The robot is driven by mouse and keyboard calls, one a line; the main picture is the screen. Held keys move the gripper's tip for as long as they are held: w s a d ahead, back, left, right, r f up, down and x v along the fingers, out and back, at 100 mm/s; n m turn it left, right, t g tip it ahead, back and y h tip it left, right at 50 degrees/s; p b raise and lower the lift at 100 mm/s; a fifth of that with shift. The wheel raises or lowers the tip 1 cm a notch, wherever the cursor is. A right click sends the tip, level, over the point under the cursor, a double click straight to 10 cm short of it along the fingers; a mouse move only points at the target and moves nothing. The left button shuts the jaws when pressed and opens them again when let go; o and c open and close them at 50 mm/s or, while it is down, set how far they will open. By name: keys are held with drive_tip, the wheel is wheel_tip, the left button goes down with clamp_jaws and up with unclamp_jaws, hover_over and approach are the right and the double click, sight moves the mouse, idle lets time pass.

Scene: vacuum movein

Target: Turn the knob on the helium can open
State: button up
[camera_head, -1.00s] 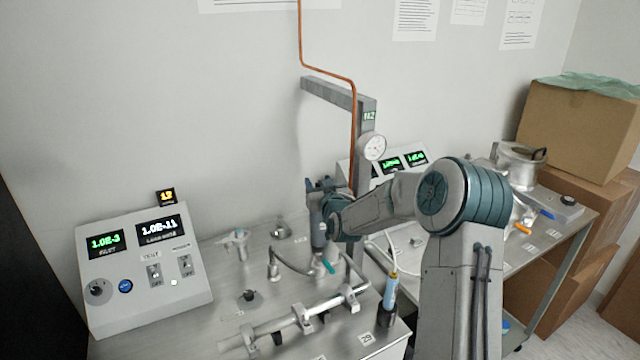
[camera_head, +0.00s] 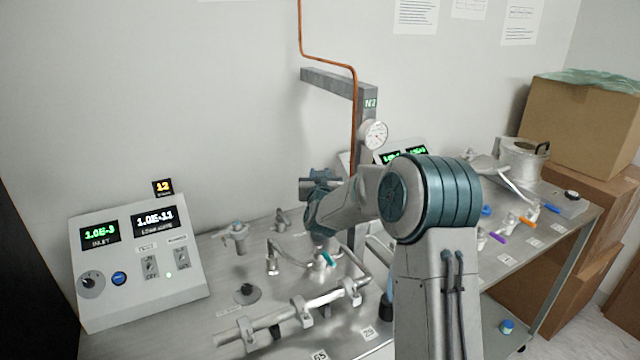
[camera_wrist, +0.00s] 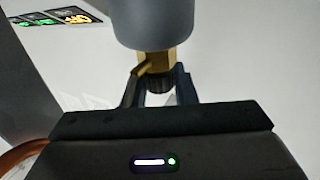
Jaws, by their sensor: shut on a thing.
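In the wrist view a grey cylinder (camera_wrist: 153,22), which looks like the helium can, fills the top middle. A brass fitting (camera_wrist: 155,62) joins its end, with a small dark knob (camera_wrist: 158,80) on it. My gripper (camera_wrist: 159,84) has its two fingers on either side of the knob and is shut on it. The contact faces are too dark to make out. In the head view my arm hides most of my gripper and the knob.
The bench (camera_head: 222,285) carries pipework (camera_head: 262,328) and a control box (camera_head: 140,262) at left. A pressure gauge (camera_head: 374,134) stands behind my arm. A metal pot (camera_head: 521,163) and cardboard boxes (camera_head: 580,128) are at right.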

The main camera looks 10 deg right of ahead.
drive_tip(key=m+h, duration=0.1)
drive_tip(key=h, duration=0.1)
drive_tip(key=m+g+h, duration=0.1)
drive_tip(key=m+h, duration=0.1)
drive_tip(key=shift+a+r, duration=0.1)
drive_tip(key=shift+a, duration=0.1)
drive_tip(key=m+g+h+p, duration=0.1)
drive_tip(key=m+g+h, duration=0.1)
drive_tip(key=h, duration=0.1)
drive_tip(key=m+g+h+p, duration=0.2)
drive_tip(key=h, duration=0.1)
drive_tip(key=shift+r+p, duration=0.15)
drive_tip(key=shift+p, duration=0.15)
drive_tip(key=m+g+h+p, duration=0.2)
drive_tip(key=m+g+h, duration=0.1)
drive_tip(key=m+g, duration=0.1)
drive_tip(key=shift+d+g+h, duration=0.1)
drive_tip(key=shift+g+h, duration=0.3)
drive_tip(key=shift+g, duration=0.2)
drive_tip(key=shift+f+m+g+h+p, duration=0.2)
drive_tip(key=shift+m+g+h+p, duration=0.55)
drive_tip(key=shift+m+g, duration=0.95)
drive_tip(key=shift+d+m+g+p, duration=0.1)
drive_tip(key=shift+m+g+p, duration=0.3)
drive_tip(key=shift+g, duration=0.8)
drive_tip(key=o, duration=1)
drive_tip(key=shift+d, duration=0.1)
drive_tip(key=shift+c, duration=0.2)
drive_tip(key=shift+a, duration=0.2)
